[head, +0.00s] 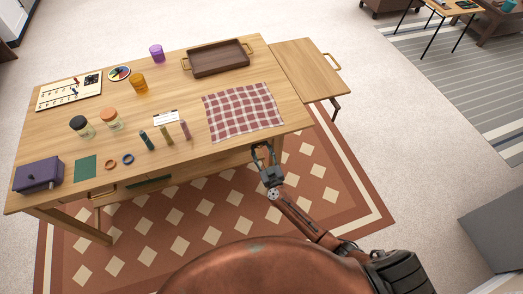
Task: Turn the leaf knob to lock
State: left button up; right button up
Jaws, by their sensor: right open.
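The wooden table (190,100) has a side leaf (305,68) raised level at its right end. The leaf has a handle (332,61) on its outer edge and a dark bracket (337,107) below its near corner. I cannot make out the leaf knob; it is too small or hidden. My right gripper (264,149) is open, at the table's front edge near its right corner, below the checked cloth. I see nothing between its fingers. Whether it touches the table edge is unclear. My left gripper is out of view.
A red checked cloth (242,111), a brown tray (217,58), two jars, orange (138,84) and purple (156,52) cups and a purple box (38,176) are on the table. A green-filled drawer (148,184) shows at the front. Floor right of the leaf is clear.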

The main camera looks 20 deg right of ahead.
jog(key=shift+c, duration=0.3)
grip_shut()
